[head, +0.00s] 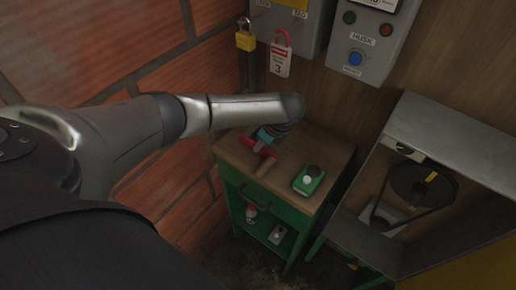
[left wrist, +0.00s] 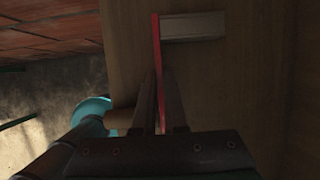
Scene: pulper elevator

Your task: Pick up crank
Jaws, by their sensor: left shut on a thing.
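The crank shows in the head view as a red bar with a wooden handle (head: 265,167) over the wooden top of the green cart. My left gripper (head: 265,148) reaches down to it from the left and partly hides it. In the left wrist view the crank's thin red bar (left wrist: 157,60) runs between the two dark fingers of my left gripper (left wrist: 160,88), which are shut on it. A pale handle-like piece (left wrist: 192,27) sticks out to the right near the bar's far end. I cannot tell whether the crank touches the cart top. My right gripper is not in view.
The green cart (head: 231,187) bears a green button box (head: 308,181), and small items lie on its lower shelf. A grey metal housing with a dark wheel (head: 422,186) stands at right. Control boxes (head: 371,45), a yellow padlock (head: 245,39) and a red-white tag (head: 280,60) are above.

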